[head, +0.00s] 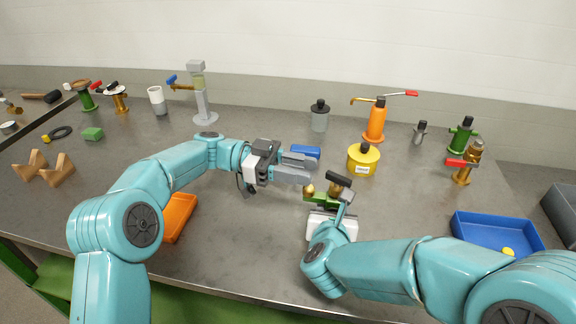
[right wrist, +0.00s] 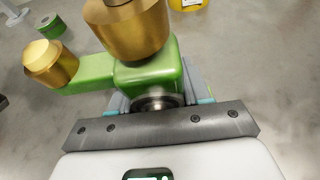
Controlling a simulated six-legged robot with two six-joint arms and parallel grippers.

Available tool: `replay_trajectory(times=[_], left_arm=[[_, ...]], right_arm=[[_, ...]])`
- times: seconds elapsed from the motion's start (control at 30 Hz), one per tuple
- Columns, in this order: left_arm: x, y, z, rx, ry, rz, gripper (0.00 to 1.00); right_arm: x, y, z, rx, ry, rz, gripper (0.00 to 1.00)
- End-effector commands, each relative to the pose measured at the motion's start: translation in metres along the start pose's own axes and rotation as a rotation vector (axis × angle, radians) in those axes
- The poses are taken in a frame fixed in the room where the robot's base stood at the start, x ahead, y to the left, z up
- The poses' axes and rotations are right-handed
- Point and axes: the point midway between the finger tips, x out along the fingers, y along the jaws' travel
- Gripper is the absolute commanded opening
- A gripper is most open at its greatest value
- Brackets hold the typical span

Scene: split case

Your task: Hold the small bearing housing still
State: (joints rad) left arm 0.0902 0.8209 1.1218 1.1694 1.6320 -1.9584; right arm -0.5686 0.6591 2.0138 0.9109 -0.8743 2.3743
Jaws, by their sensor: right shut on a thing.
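The small bearing housing appears to be the green body (head: 314,195) with a large brass cylinder and a smaller brass knob; it also shows close up in the right wrist view (right wrist: 150,76). A black piece (head: 338,179) sits above the brass in the head view. My right gripper (right wrist: 156,100) is shut on the green body, its fingers mostly hidden beneath it. My left gripper (head: 296,167) is open and empty, its fingers pointing right, just behind and left of the housing and apart from it.
A blue block (head: 305,151) lies behind my left gripper. A yellow canister (head: 362,160) stands behind the housing. An orange tray (head: 178,218) lies left, a blue tray (head: 497,232) right. An orange bottle-shaped fixture (head: 375,122) stands at the back.

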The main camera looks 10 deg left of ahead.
Motion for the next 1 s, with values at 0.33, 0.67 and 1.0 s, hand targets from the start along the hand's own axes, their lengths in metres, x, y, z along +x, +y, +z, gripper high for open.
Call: replay_trajectory(times=[0.33, 0.67, 1.0], left_arm=[[-0.025, 0.000, 0.000, -0.001, 0.000, 0.001, 0.38], [-0.020, 0.004, -0.004, 0.005, -0.034, 0.010, 0.00], [0.010, 0.064, -0.053, 0.181, -0.664, -0.009, 0.00]], right_arm=[[0.000, 0.000, -0.003, -0.002, 0.006, 0.001, 0.08], [0.000, 0.000, -0.003, -0.002, 0.006, 0.001, 0.08], [0.000, 0.000, -0.003, -0.002, 0.006, 0.001, 0.08]])
